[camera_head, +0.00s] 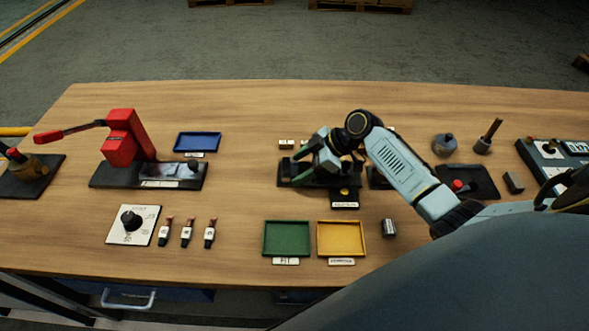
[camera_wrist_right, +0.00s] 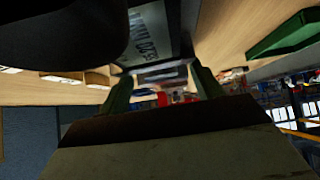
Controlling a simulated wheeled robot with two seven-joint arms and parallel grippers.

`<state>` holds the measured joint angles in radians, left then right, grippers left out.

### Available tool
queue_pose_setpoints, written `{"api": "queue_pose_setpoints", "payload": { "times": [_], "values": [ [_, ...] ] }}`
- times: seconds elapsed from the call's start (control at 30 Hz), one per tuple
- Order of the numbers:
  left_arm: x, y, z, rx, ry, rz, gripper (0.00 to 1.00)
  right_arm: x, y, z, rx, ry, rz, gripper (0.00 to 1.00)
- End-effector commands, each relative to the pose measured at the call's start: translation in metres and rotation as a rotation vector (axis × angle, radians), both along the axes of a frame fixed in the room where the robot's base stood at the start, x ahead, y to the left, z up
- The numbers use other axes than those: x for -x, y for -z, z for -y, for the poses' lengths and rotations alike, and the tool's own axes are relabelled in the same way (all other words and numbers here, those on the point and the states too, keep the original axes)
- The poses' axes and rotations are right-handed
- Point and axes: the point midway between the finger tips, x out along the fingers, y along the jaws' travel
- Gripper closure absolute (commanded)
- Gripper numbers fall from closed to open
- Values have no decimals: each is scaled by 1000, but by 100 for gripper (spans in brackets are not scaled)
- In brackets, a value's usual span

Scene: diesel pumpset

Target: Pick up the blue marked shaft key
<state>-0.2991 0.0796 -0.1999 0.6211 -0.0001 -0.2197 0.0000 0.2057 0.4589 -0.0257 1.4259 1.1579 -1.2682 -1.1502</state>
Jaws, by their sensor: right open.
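My right gripper (camera_head: 313,158) is over a black fixture (camera_head: 318,182) at the middle of the table, its fingers pointing left and tilted. In the right wrist view its two green fingers (camera_wrist_right: 163,88) stand apart, with no held part visible between them. I cannot make out a blue marked shaft key in either view. Small pale blocks (camera_head: 286,144) lie just behind the fixture, but their markings are too small to read. The gripper and arm hide part of the fixture and the area behind it. My left gripper is not in view.
A green tray (camera_head: 265,239) and a yellow tray (camera_head: 320,238) lie in front. A blue tray (camera_head: 197,142) and red press (camera_head: 126,140) stand left. A metal cylinder (camera_head: 389,229) and several tools stand right. Bare table lies between the blue tray and fixture.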

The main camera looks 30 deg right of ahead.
Motion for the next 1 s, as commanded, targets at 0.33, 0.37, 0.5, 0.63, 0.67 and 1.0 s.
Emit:
{"api": "queue_pose_setpoints", "payload": {
  "times": [0.33, 0.37, 0.5, 0.63, 0.67, 1.0],
  "values": [
    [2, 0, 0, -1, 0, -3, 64, 0, 0, 0, 0, 1, 1, 58],
    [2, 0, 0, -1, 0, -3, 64, 0, 0, 0, 0, 1, 1, 62],
    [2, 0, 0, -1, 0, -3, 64, 0, 0, 1, 0, 1, 1, 80],
    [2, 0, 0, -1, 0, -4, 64, 0, -1, 1, 0, 0, 2, 89],
    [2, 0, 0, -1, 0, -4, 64, 0, -1, 1, 0, 1, 1, 89],
    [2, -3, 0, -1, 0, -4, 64, -1, -35, 1, 3, -2, 7, 89]
  ]
}}
